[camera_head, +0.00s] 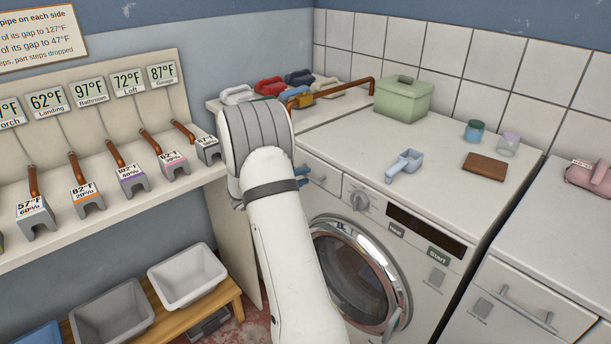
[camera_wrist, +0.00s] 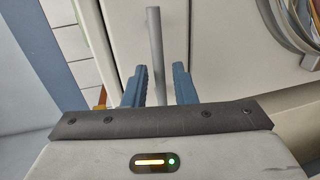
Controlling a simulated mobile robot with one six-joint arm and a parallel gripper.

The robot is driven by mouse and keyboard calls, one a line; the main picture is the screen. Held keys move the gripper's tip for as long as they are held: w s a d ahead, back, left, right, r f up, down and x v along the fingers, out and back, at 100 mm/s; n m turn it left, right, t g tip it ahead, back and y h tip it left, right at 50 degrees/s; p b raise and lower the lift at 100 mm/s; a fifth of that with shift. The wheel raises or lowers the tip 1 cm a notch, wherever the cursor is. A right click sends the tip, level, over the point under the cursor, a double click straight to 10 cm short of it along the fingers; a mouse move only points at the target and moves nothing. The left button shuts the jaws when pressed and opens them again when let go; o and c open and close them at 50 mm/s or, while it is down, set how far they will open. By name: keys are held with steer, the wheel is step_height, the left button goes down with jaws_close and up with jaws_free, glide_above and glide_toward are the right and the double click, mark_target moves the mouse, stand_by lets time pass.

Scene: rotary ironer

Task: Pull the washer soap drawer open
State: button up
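The washer (camera_head: 420,225) stands in the middle of the head view. Its soap drawer (camera_head: 324,173) is at the upper left of its front and looks closed. The drawer has a grey bar handle (camera_head: 317,181), which also shows in the wrist view (camera_wrist: 156,50). My gripper (camera_wrist: 160,75) has its two blue fingers apart, one on each side of the bar. The bar lies nearer the left finger, and contact is unclear. A gap shows on the right. In the head view my arm hides most of my gripper (camera_head: 301,174).
The round washer door (camera_head: 350,272) is below the drawer. A blue scoop (camera_head: 405,165) and a green box (camera_head: 403,98) stand on the washer top. A shelf with tagged grey blocks (camera_head: 133,180) runs along the left.

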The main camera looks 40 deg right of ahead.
steer(key=shift+x, duration=0.85)
steer(key=shift+c, duration=0.6)
jaws_close()
